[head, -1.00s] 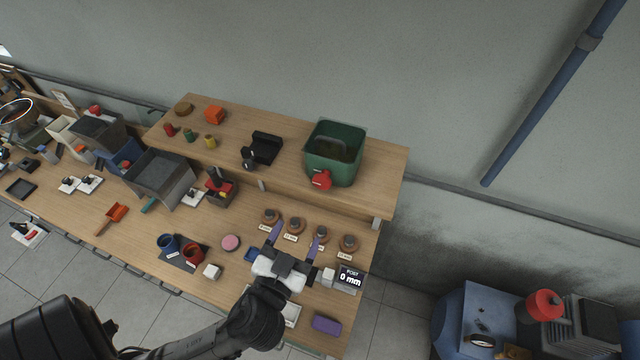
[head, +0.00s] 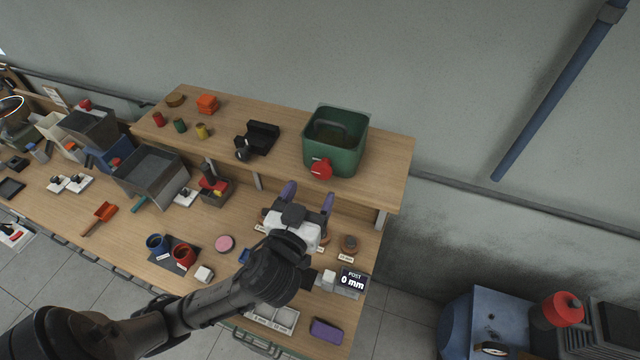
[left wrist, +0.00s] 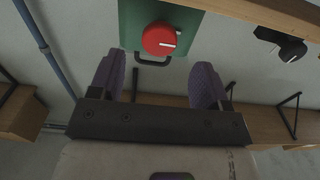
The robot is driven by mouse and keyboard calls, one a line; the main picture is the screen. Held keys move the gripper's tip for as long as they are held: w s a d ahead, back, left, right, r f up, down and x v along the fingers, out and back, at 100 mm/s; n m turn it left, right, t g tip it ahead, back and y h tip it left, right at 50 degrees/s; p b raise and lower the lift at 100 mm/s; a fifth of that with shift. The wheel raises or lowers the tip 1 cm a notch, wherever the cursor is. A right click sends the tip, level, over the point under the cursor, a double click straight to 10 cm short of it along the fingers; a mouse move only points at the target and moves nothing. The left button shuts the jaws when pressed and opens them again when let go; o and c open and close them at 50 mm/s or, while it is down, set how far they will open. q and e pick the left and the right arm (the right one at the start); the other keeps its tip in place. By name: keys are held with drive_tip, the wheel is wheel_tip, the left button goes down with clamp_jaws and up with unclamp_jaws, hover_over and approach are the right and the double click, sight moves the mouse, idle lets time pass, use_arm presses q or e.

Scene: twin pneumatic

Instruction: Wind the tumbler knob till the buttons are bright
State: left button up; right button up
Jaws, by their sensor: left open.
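The green tumbler (head: 350,155) is an open-topped box on the raised shelf. Its red knob (head: 321,169) is on the front face. In the left wrist view the knob (left wrist: 159,39) has a white mark pointing to the right, and the tumbler (left wrist: 191,34) shows behind it. My left gripper (head: 308,197) is open and empty, just below and in front of the knob. In the left wrist view its purple fingers (left wrist: 158,75) are spread below the knob, one to each side, apart from it. The buttons cannot be made out; the tumbler's inside is dark. My right gripper is not in view.
The raised shelf (head: 395,168) has its front edge close to my left gripper. A black device (head: 262,138) stands left of the tumbler. On the lower bench are a display reading 0 mm (head: 352,281), a purple block (head: 326,330) and several round pieces, partly hidden by my arm.

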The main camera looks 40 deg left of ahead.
sight(320, 174)
use_arm(q)
drive_tip(key=x, duration=0.4)
drive_tip(key=shift+w+r+b, duration=0.15)
drive_tip(key=shift+b, duration=0.2)
drive_tip(key=shift+x, duration=0.8)
drive_tip(key=c, duration=0.9)
